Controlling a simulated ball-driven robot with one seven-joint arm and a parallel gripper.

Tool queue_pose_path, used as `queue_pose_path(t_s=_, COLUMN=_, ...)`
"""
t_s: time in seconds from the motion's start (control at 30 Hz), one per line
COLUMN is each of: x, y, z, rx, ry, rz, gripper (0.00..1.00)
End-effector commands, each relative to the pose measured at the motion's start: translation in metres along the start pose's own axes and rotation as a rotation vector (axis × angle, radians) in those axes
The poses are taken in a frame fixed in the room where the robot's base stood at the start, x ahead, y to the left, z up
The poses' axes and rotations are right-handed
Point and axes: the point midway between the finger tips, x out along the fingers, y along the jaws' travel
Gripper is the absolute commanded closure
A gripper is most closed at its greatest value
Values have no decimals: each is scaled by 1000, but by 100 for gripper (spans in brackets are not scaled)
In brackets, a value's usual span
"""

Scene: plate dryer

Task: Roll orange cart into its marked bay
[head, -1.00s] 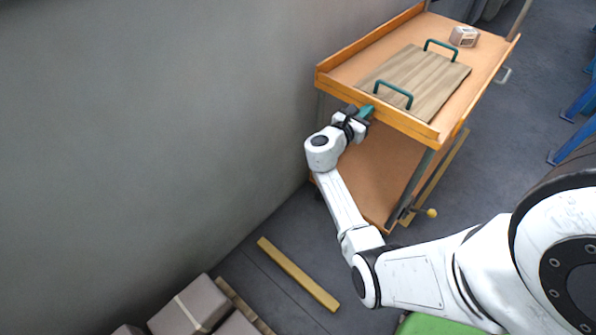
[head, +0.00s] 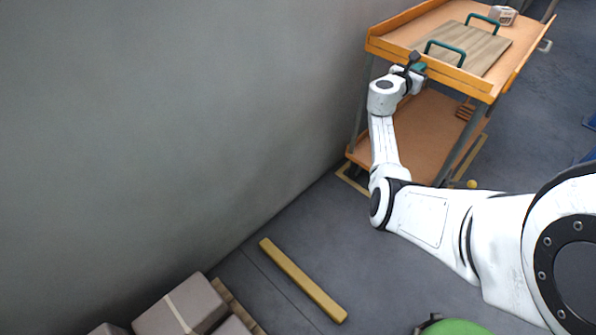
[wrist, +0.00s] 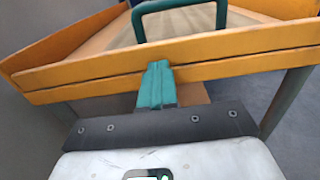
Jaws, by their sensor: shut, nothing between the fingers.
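The orange cart (head: 430,133) stands upright against the grey wall in the head view, with a wooden board with two green handles (head: 470,48) on its top shelf. Yellow floor lines show at its near left corner (head: 350,178) and along its right side (head: 481,155); the rest of this marking is hidden under the cart. My gripper (head: 418,68) is shut and empty at the cart's near top edge. In the wrist view its teal fingers (wrist: 155,85) are together and overlap the orange rim (wrist: 230,58); they appear to touch it.
A yellow bar (head: 303,281) lies on the floor on the near side of the cart. Boxes (head: 180,308) sit at the bottom left by the wall. A small box (head: 503,15) rests on the cart's top. Floor right of the cart is open.

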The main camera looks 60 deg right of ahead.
Motion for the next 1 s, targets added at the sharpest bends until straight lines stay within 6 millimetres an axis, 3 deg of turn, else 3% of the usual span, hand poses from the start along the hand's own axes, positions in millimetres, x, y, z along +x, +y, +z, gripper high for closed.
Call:
queue_pose_path(t_s=0.2, x=40, y=0, z=-6, rx=2, ry=0, rz=-2, gripper=100)
queue_pose_path(t_s=0.4, x=60, y=0, z=-2, rx=0, ry=0, rz=0, gripper=100)
queue_pose_path(t_s=1.0, x=58, y=2, z=2, rx=-2, ry=0, rz=2, gripper=100)
